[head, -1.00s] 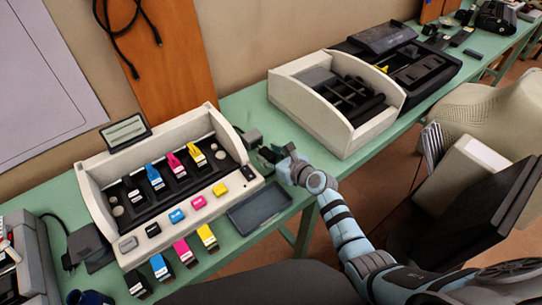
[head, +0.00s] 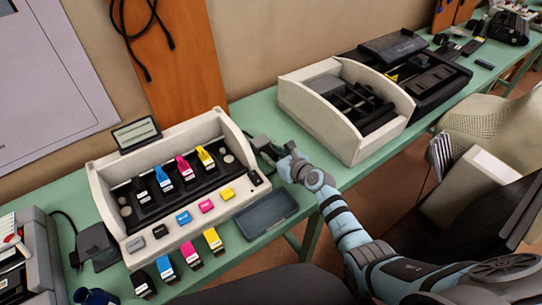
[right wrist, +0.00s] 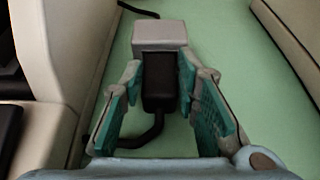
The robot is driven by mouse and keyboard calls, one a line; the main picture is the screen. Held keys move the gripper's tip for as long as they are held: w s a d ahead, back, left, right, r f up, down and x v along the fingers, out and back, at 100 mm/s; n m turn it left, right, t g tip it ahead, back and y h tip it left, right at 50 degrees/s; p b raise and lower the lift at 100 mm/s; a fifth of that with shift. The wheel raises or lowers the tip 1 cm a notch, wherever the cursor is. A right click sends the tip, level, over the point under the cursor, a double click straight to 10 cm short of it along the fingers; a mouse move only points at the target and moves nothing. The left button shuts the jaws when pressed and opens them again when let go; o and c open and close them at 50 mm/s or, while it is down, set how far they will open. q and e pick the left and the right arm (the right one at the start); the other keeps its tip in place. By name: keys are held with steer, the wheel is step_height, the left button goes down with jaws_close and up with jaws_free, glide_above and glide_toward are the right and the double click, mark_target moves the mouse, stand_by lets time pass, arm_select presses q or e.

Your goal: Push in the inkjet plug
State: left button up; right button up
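The black inkjet plug (right wrist: 160,82) sits between the fingers of my right gripper (right wrist: 160,78) in the right wrist view. A narrow gap shows on each side of it, so the fingers are open around it. Its far end is at the near face of a grey box (right wrist: 160,36); I cannot tell how deep it sits. A black cable curves from its near end to the left. My left gripper is out of view.
The inkjet has coloured cartridges (head: 185,168) inside and coloured buttons (head: 206,206) in front. Loose cartridges (head: 189,252) and a dark tray (head: 265,216) lie before it. A second cream machine (head: 335,130) stands to the right.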

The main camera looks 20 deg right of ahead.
steer(key=o, duration=0.3)
steer(key=shift+w+f, duration=0.1)
steer(key=v, duration=1.2)
